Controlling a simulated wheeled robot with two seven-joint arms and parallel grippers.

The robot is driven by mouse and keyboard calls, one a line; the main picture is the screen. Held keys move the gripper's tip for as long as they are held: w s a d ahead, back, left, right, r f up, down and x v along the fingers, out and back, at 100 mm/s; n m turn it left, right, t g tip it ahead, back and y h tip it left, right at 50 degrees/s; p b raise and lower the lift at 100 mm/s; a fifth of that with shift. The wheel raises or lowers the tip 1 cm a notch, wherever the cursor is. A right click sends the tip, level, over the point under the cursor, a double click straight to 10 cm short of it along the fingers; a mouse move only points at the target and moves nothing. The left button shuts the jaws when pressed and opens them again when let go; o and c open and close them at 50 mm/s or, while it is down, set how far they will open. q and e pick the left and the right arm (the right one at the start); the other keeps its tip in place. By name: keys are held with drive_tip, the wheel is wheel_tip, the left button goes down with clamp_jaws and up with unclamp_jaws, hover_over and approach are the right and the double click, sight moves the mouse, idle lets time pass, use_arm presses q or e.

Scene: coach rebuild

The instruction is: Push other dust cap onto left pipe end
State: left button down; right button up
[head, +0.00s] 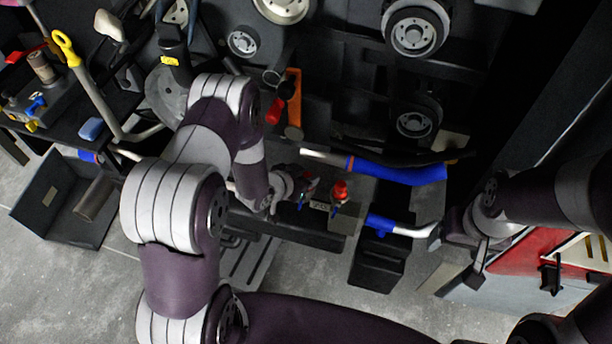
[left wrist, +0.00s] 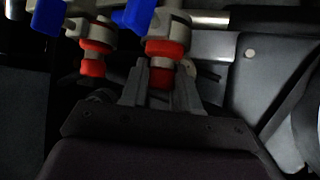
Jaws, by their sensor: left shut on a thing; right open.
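My left gripper (head: 300,187) is shut on a red dust cap, which shows between its fingers in the left wrist view (left wrist: 160,77). The held cap lies in line with a pipe end with a red collar (left wrist: 165,47) and a blue handle (left wrist: 138,14), right at that end; I cannot tell how far it is on. Beside it, another pipe end with a red collar and blue handle (left wrist: 47,16) carries a red cap (left wrist: 92,68). That capped end appears to be the red-topped one (head: 341,190) in the head view. My right gripper (head: 478,258) is open, away at the right.
A blue-sleeved pipe (head: 400,172) runs behind the pipe ends. A shorter silver pipe with a blue sleeve (head: 380,223) lies over a dark box (head: 378,265). A grey open bin (head: 65,205) stands at left. A red cabinet (head: 525,250) is at right.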

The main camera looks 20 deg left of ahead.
use_arm(q)
drive_tip(key=shift+s+f, duration=0.1)
drive_tip(key=shift+f, duration=0.2)
drive_tip(key=c, duration=1)
unclamp_jaws()
drive_tip(key=shift+o, duration=1.2)
drive_tip(key=o, duration=0.4)
drive_tip(key=shift+o, duration=0.2)
drive_tip(key=shift+r, duration=0.1)
